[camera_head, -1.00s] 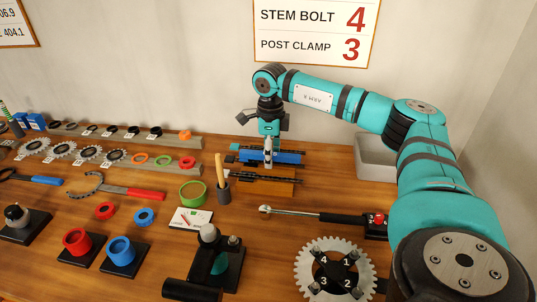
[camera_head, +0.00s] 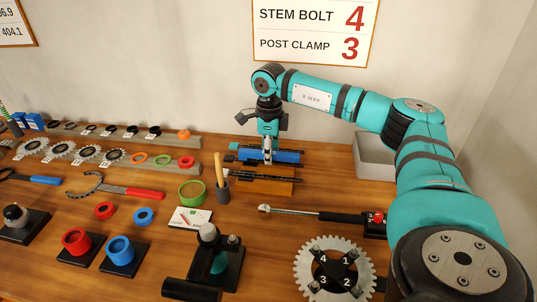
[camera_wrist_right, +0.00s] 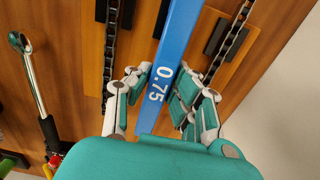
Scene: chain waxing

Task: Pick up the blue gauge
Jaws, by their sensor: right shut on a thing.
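The blue gauge (camera_wrist_right: 176,42) is a long flat blue bar marked 0.75. In the right wrist view it lies between the two fingers of my right gripper (camera_wrist_right: 158,95). The gripper is shut on it. In the head view the blue gauge (camera_head: 288,156) lies at the back of the table, by the wall, and my right gripper (camera_head: 268,158) points straight down onto it. I cannot tell whether the gauge is clear of its support. My left gripper is not in view.
Dark chains (camera_wrist_right: 111,45) run on both sides of the gauge on a wooden block (camera_head: 275,188). A grey bin (camera_head: 375,158) stands to the right.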

